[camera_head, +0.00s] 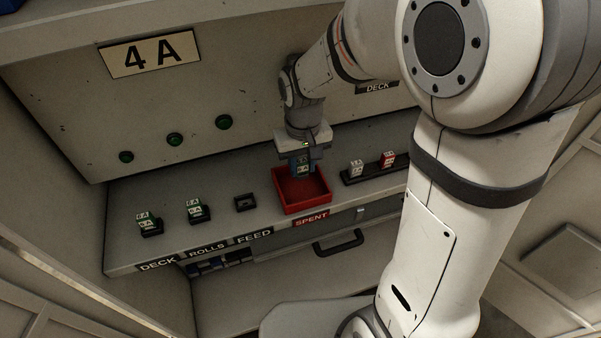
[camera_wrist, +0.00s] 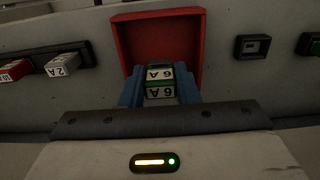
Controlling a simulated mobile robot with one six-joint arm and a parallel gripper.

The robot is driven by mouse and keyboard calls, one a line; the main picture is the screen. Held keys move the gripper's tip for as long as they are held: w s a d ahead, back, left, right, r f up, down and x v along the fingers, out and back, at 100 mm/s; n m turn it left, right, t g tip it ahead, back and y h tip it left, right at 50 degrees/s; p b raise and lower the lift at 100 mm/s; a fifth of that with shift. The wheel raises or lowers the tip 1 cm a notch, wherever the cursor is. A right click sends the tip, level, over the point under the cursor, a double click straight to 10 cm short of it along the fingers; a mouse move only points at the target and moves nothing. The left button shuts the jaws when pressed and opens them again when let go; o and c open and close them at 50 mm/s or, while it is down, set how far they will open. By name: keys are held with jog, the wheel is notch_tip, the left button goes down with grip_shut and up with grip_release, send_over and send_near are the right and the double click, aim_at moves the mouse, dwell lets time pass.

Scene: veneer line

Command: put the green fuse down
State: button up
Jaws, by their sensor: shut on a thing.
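The green fuse, marked 6 A, shows between the blue fingers of my gripper in the wrist view (camera_wrist: 160,83). My gripper (camera_head: 303,168) is shut on it and holds it over the red tray (camera_head: 316,209), toward its back edge in the head view. The tray is labelled SPENT and looks empty where I can see in. In the wrist view the red tray (camera_wrist: 197,22) lies beyond the fingers. Whether the fuse touches the tray is not clear.
Two green 6 A fuses stand in sockets above DECK (camera_head: 148,222) and ROLLS (camera_head: 195,211). The FEED socket (camera_head: 245,203) is empty. Right of the tray, a dark rack holds a white fuse (camera_head: 356,167) and a red fuse (camera_head: 388,159). A drawer handle (camera_head: 338,241) is below.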

aim_at(301, 178)
jog(key=shift+s+f, duration=0.25)
jog(key=shift+f, duration=0.1)
notch_tip(301, 178, down, 4)
jog(key=b, duration=0.3)
jog(key=shift+w+r, duration=0.1)
jog(key=shift+r, duration=0.1)
jog(key=shift+w+a+f, duration=0.1)
jog(key=shift+f, duration=0.15)
jog(key=shift+w, duration=0.25)
jog(key=shift+s, duration=0.2)
jog(key=o, duration=0.9)
jog(key=shift+w+f, duration=0.1)
jog(key=shift+o, duration=0.2)
